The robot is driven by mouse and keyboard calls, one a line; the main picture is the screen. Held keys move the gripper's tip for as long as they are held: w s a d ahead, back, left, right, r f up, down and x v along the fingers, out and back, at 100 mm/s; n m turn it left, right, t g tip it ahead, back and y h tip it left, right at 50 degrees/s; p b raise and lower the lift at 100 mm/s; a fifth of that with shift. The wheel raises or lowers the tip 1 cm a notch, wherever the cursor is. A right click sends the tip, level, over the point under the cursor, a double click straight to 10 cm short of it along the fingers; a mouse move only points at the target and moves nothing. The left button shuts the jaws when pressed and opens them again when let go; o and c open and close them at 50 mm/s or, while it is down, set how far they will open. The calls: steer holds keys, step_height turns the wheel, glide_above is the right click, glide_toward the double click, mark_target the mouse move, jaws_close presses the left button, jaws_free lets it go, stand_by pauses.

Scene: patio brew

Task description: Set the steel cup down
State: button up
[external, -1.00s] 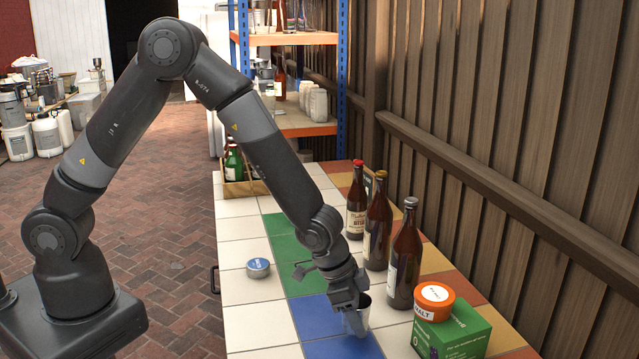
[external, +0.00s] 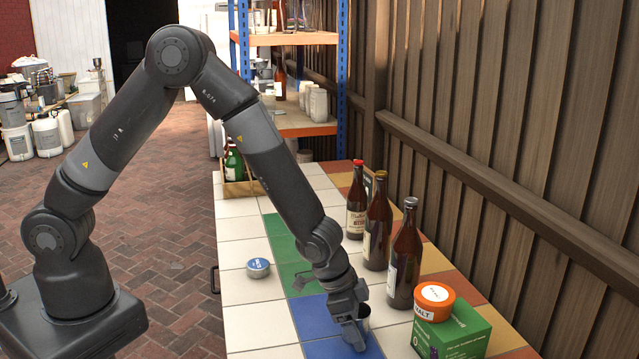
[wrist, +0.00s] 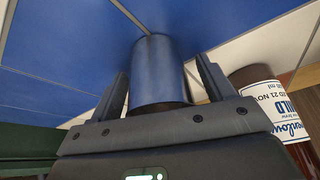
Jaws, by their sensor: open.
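The steel cup (external: 365,316) stands on the blue tiles near the front of the tiled table, partly hidden behind my gripper (external: 356,338). In the wrist view the cup (wrist: 158,72) is a smooth metal cylinder reflecting the blue tiles. It sits between the two fingers of my gripper (wrist: 163,70), one on each side. The fingers are open, with a narrow gap showing on both sides of the cup.
A green box (external: 461,335) with an orange malt tub (external: 434,303) on it stands right of the cup. Three brown bottles (external: 404,262) line the right side. A blue-lidded tin (external: 258,268) lies left. White tiles (external: 262,325) to the left are clear.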

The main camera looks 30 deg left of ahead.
steer(key=v, duration=1.2)
steer(key=shift+a+r, duration=0.1)
steer(key=shift+a, duration=0.05)
steer(key=w+a+r+n+t+y, duration=0.1)
steer(key=w+a+r+n, duration=0.15)
steer(key=a+r, duration=0.4)
steer(key=w+a+r+n+t+y, duration=0.1)
steer(key=w+a+r, duration=0.25)
steer(key=a, duration=0.65)
steer(key=w+a+r+n+t, duration=0.1)
steer(key=w+a+r+n, duration=0.2)
steer(key=a, duration=0.5)
steer(key=s+a+r+n, duration=0.2)
steer(key=s+a, duration=0.2)
steer(key=a, duration=0.3)
steer(key=s+a+r+n+y, duration=0.1)
steer(key=s+a+r+n, duration=0.1)
steer(key=a, duration=0.6)
steer(key=s+a+r+n+t+y, duration=0.1)
steer(key=s+a+r+n, duration=0.2)
steer(key=s+a, duration=0.3)
steer(key=shift+a+r, duration=0.55)
steer(key=shift+a, duration=0.65)
